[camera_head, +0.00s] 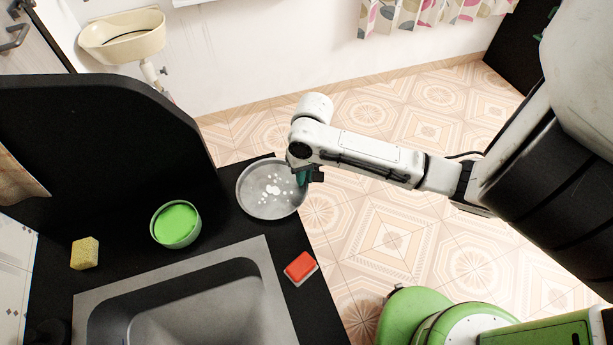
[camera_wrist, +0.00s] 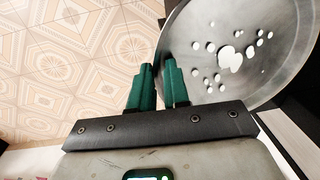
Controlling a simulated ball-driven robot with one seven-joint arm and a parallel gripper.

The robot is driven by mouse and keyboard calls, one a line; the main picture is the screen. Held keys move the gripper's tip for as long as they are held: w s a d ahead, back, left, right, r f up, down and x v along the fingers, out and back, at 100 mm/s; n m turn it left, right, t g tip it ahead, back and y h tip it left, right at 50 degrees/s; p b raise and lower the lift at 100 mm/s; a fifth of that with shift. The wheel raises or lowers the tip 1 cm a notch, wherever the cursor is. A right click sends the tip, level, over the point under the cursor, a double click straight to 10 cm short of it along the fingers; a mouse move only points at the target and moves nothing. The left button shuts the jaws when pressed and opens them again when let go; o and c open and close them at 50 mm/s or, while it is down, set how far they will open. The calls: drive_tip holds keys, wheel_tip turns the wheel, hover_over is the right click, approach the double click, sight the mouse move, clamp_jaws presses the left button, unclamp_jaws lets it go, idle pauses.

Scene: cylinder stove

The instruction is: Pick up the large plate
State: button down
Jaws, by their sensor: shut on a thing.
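The large plate (camera_head: 258,203) is round, grey and metallic with white spots on its face. In the head view it is at the far right corner of the black counter. It also fills the upper right of the wrist view (camera_wrist: 275,75). My gripper (camera_head: 303,177) is at the plate's right edge in the head view. In the wrist view its green fingers (camera_wrist: 161,80) are close together, with the plate's rim between them. The gripper is shut on the rim. I cannot tell whether the plate rests on the counter or is raised.
A green bowl (camera_head: 176,224), a yellow sponge (camera_head: 85,253) and a red sponge (camera_head: 300,267) are on the black counter (camera_head: 225,222). A grey sink (camera_head: 190,315) is at the front. A black panel (camera_head: 110,145) rises behind. Tiled floor (camera_head: 400,235) lies open on the right.

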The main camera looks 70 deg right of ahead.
drive_tip(key=c, duration=1)
unclamp_jaws()
drive_tip(key=r, duration=1)
drive_tip(key=shift+s+d+r, duration=0.35)
drive_tip(key=shift+s+d, duration=0.05)
